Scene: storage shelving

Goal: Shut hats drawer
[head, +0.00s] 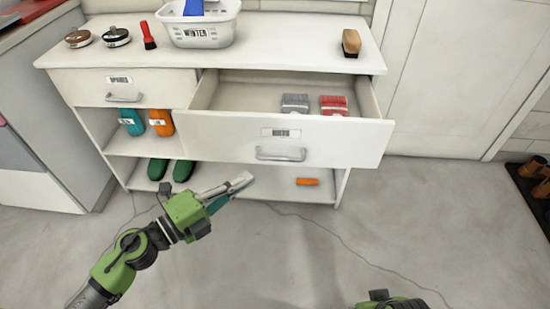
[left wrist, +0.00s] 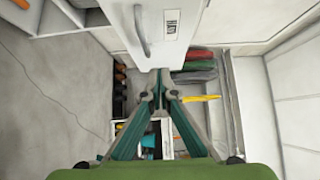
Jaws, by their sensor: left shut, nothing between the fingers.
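The hats drawer (head: 350,141) is pulled far out of the white cabinet. Its front carries a small label and a grey bar handle (head: 281,154); the label is too small to read surely. A grey folded item (head: 295,103) and a red one (head: 334,104) lie inside. My left gripper (head: 246,181) is shut and empty, below and in front of the drawer front, left of the handle. In the left wrist view, the fingertips (left wrist: 159,76) are close to the edge of the drawer front (left wrist: 125,22); contact cannot be told. My right gripper's fingers are out of view.
The closed left drawer (head: 90,88) sits beside the open one. Bottles and green shoes (head: 183,171) stand on shelves below. A white basket (head: 199,30), tins and brushes are on top. An orange item (head: 307,182) lies low. The floor in front is clear.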

